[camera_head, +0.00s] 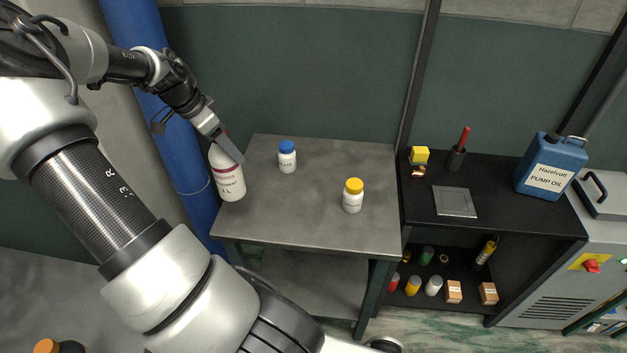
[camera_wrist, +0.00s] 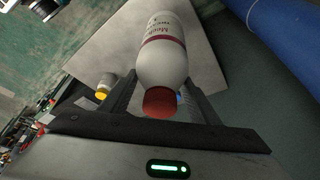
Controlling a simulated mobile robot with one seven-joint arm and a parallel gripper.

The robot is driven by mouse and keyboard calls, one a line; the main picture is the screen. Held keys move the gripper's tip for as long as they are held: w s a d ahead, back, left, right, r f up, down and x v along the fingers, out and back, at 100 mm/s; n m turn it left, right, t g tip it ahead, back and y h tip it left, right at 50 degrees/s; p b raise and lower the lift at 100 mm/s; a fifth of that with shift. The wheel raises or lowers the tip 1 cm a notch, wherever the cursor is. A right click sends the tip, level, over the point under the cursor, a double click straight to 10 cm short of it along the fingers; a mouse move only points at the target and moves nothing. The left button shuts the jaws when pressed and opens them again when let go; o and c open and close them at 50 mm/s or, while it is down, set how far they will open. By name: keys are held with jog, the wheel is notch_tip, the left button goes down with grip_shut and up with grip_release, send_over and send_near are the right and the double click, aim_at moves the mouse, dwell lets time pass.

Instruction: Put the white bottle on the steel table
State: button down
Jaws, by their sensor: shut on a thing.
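The white bottle (camera_head: 229,182) has a red-striped label and stands out at the left edge of the steel table (camera_head: 300,215) in the head view. My gripper (camera_head: 229,150) is shut on its upper end. In the wrist view the white bottle (camera_wrist: 165,62) has a red cap between the two fingers of my gripper (camera_wrist: 163,100), with its base pointing away from the camera. The steel table (camera_wrist: 205,65) lies behind it. The bottle overlaps the table's left edge in the head view; I cannot tell whether its base touches the top.
A small blue-capped bottle (camera_head: 287,160) stands at the table's back and a yellow-capped one (camera_head: 353,198) at its right. The table's front middle is clear. A blue pipe (camera_head: 160,90) rises left of the table. A black shelf unit (camera_head: 500,190) with a blue jug (camera_head: 550,165) adjoins the right.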

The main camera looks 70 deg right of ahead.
aim_at(238, 173)
jog(key=shift+s+d+r, duration=0.2)
jog(key=shift+s+d, duration=0.2)
jog(key=shift+s, duration=0.05)
jog(key=shift+f, duration=0.25)
jog(key=shift+f+p, duration=0.35)
jog(key=shift+f, duration=4.5)
jog(key=c, duration=0.6)
grip_release()
jog(key=shift+a+f, duration=0.1)
jog(key=shift+c, duration=0.2)
